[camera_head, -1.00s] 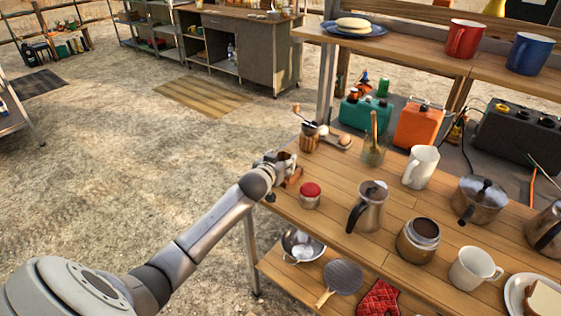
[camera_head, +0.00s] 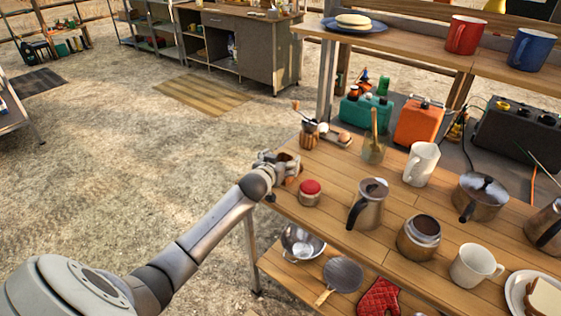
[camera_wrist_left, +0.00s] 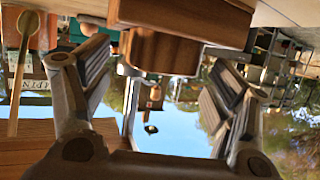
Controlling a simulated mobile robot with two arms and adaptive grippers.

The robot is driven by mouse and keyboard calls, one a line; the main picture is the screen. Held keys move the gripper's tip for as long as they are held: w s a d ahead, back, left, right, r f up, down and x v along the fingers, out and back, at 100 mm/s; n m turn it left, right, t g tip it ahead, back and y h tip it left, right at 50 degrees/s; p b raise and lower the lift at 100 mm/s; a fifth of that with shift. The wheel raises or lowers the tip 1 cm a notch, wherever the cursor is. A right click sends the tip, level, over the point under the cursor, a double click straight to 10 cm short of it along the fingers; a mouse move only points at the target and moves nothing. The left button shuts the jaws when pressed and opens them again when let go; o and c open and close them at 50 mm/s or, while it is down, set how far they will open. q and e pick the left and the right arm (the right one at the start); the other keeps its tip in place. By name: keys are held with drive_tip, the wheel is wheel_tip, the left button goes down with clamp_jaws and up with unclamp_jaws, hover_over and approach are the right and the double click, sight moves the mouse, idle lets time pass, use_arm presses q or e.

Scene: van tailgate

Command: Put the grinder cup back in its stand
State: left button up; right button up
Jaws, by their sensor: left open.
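My left gripper (camera_head: 284,164) is at the left edge of the wooden table, beside a small brown wooden object. In the left wrist view my left gripper (camera_wrist_left: 155,100) is open, with one finger on each side. Between the fingers is a wooden object (camera_wrist_left: 152,50) with a rounded narrow part below a wider block. This may be the grinder cup and its stand; I cannot tell where one ends and the other begins. Contact with the fingers does not show. My right gripper is out of view.
A red-lidded jar (camera_head: 310,192) stands close in front of the gripper.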

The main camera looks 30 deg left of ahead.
use_arm(q)
drive_tip(key=shift+s, duration=0.1)
drive_tip(key=v, duration=1.1)
drive_tip(key=shift+s+r, duration=0.2)
drive_tip(key=shift+s, duration=0.15)
drive_tip(key=shift+d, duration=0.1)
